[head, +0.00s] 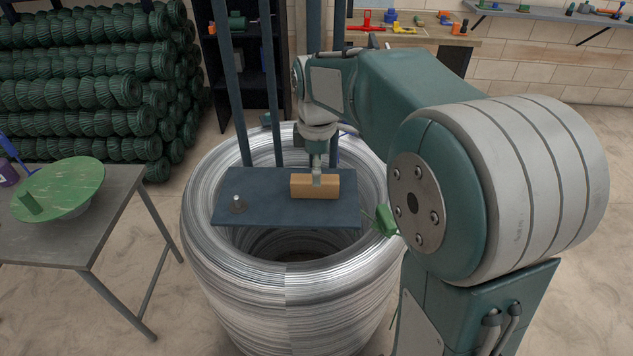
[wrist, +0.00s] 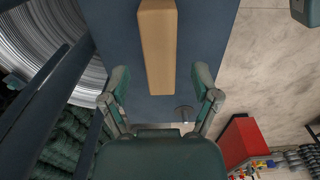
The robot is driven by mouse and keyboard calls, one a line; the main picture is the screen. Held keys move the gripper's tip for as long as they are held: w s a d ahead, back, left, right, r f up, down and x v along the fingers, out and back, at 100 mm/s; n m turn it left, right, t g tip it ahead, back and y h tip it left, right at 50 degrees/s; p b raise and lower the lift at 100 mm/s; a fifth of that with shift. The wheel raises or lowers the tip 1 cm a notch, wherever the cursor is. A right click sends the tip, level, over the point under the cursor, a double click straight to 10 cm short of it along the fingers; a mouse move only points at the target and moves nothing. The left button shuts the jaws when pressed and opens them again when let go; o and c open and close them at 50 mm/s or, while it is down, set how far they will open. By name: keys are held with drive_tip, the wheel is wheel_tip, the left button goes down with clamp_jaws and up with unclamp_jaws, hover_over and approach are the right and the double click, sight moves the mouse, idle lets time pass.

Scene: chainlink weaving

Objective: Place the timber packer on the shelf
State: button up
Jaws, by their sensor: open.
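The timber packer (head: 300,188) is a light brown wooden block. It lies on the dark blue shelf plate (head: 265,208), right of the plate's middle, and appears to rest flat on it. My gripper (head: 317,172) is over the packer, its lower end partly covering the block in the head view. In the wrist view, my gripper (wrist: 160,74) has its two fingers spread wide, one on each side of the packer's near end (wrist: 158,45), with visible gaps. The block's far end is cut off by the wrist picture's edge.
Upright dark posts (head: 232,90) rise behind the plate. A large coil of silver wire (head: 215,270) surrounds the area below it. A grey table (head: 110,205) with a green dish (head: 75,180) stands at left.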

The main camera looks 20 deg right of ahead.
wheel_tip(320, 180, up, 7)
drive_tip(key=shift+f, duration=0.1)
drive_tip(key=s+f+m+t, duration=0.2)
drive_tip(key=s+m, duration=0.5)
drive_tip(key=s, duration=0.3)
drive_tip(key=s+f+m+t, duration=0.1)
drive_tip(key=s+m+t, duration=0.2)
drive_tip(key=s+m, duration=0.4)
drive_tip(key=shift+s+f+t, duration=0.3)
drive_tip(key=shift+s+f, duration=0.1)
drive_tip(key=shift+s, duration=1.6)
